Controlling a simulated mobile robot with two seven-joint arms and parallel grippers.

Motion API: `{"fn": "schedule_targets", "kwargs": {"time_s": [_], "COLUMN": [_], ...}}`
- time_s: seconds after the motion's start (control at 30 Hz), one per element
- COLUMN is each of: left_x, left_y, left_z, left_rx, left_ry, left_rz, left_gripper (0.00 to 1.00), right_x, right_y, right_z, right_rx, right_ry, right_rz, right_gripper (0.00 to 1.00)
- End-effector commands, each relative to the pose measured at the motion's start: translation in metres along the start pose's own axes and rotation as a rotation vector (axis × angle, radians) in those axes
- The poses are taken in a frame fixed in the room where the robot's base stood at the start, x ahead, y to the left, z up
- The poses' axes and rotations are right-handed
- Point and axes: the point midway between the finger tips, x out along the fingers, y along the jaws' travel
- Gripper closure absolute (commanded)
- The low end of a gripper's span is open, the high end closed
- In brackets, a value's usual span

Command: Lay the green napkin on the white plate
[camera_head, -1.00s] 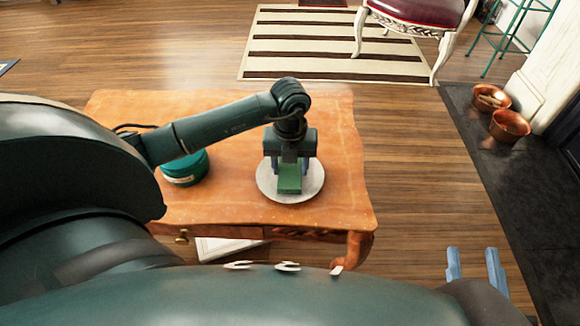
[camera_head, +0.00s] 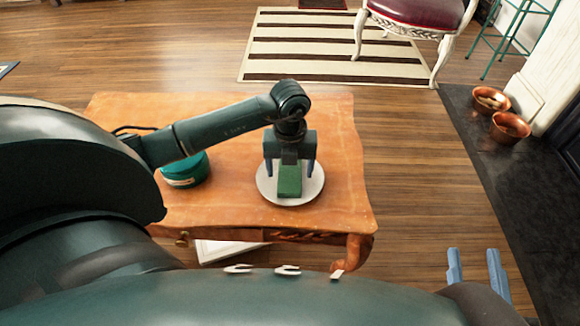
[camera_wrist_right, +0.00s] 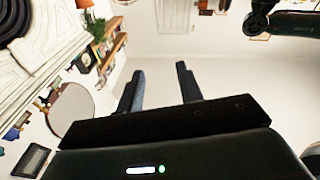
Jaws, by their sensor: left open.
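The green napkin (camera_head: 289,182) lies as a small folded block on the white plate (camera_head: 312,192) on the wooden table, in the head view. My left gripper (camera_head: 290,172) is over the plate with its blue fingers spread, one on each side of the napkin. The fingers look apart from the napkin. My right gripper (camera_head: 478,268) is at the lower right of the head view, away from the table. Its two fingers are spread and empty, and they also show in the right wrist view (camera_wrist_right: 161,88).
A teal round tin (camera_head: 184,172) stands on the table (camera_head: 230,205) left of the plate, close under my left arm. Copper bowls (camera_head: 510,126) sit on the dark hearth at right. A red-seated chair (camera_head: 415,12) and striped rug are behind. The table's right side is clear.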

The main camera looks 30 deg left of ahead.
Motion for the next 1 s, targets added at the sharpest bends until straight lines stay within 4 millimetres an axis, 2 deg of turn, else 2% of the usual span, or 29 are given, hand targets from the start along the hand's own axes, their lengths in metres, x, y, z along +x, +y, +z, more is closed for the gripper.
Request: {"fn": "schedule_targets", "kwargs": {"time_s": [0.27, 0.43, 0.6, 0.73, 0.77, 0.87, 0.97, 1.0], "left_x": [-0.058, -0.093, -0.114, -0.116, -0.113, -0.098, -0.090, -0.097], "left_y": [0.000, 0.000, 0.000, -0.005, -0.009, -0.037, -0.080, -0.098], "left_z": [0.001, 0.001, 0.001, -0.006, -0.012, -0.054, -0.129, -0.165], "left_rx": [0.001, 0.000, 0.000, 0.019, 0.038, 0.148, 0.290, 0.331], "left_ry": [-0.004, -0.003, -0.001, 0.020, 0.039, 0.161, 0.366, 0.464], "left_rz": [-0.002, -0.002, -0.001, -0.020, -0.041, -0.181, -0.465, -0.622], "left_gripper": [0.28, 0.28, 0.28, 0.28, 0.28, 0.28, 0.28, 0.28], "right_x": [-0.002, -0.005, -0.005, -0.005, -0.005, -0.006, -0.005, -0.005], "right_y": [0.002, 0.008, 0.011, 0.012, 0.012, 0.012, 0.012, 0.012], "right_z": [-0.005, 0.003, 0.005, 0.006, 0.006, 0.006, 0.006, 0.006], "right_rx": [-0.052, -0.033, -0.014, -0.009, -0.008, -0.008, -0.008, -0.008], "right_ry": [-0.029, -0.115, -0.167, -0.183, -0.184, -0.185, -0.185, -0.184], "right_rz": [-0.005, 0.022, 0.031, 0.032, 0.031, 0.031, 0.031, 0.031], "right_gripper": [0.64, 0.64, 0.64, 0.64, 0.64, 0.64, 0.64, 0.64]}}
